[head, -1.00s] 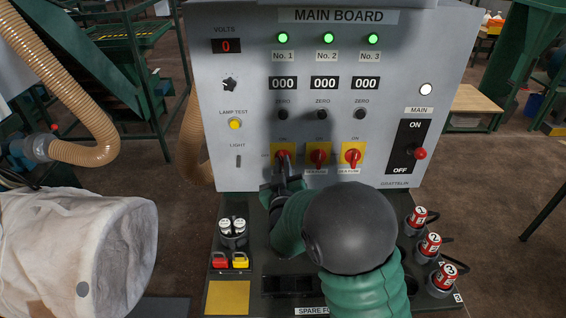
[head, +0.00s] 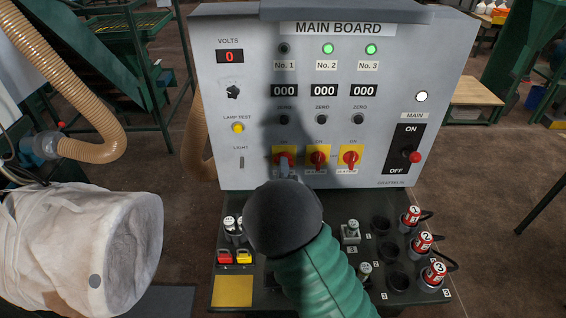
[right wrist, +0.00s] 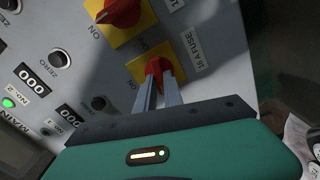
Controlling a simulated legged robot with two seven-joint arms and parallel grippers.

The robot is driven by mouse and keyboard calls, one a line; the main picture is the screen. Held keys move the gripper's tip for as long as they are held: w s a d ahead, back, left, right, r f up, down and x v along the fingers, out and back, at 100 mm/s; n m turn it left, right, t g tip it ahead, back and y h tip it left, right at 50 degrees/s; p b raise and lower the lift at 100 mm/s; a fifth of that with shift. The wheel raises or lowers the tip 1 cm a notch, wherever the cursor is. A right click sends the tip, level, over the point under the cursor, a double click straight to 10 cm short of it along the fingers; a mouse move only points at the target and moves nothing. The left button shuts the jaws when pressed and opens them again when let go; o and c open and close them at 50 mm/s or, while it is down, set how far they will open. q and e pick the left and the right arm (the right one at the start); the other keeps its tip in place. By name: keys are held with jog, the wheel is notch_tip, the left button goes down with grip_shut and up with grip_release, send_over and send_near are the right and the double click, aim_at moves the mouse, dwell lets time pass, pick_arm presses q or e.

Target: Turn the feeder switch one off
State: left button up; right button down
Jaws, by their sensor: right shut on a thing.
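Feeder switch one (head: 284,155) is a red knob on a yellow plate, the leftmost of three on the grey main board. It also shows in the right wrist view (right wrist: 153,67). My right gripper (head: 285,165) is at this switch, its two fingers (right wrist: 161,82) closed on the red knob. My dark rounded wrist hides the gripper's rear in the head view. The No. 1 lamp (head: 284,48) is dark. The No. 2 lamp (head: 327,49) and No. 3 lamp (head: 371,49) are green. My left gripper is not in view.
Switch two (head: 318,158) and switch three (head: 350,158) sit close to the right. The main switch (head: 414,157) is farther right. Below is a dark shelf with red numbered plugs (head: 410,216) and sockets (head: 380,225).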

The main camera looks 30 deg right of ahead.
jog(key=shift+a+f+n+p, duration=0.15)
jog(key=shift+n+p, duration=0.3)
jog(key=shift+n, duration=0.3)
jog(key=shift+f+n+p, duration=0.1)
jog(key=shift+n+p, duration=0.3)
jog(key=shift+n, duration=0.35)
jog(key=shift+f, duration=0.1)
jog(key=c, duration=1.6)
grip_release()
jog(key=shift+o, duration=0.7)
jog(key=shift+w, duration=0.1)
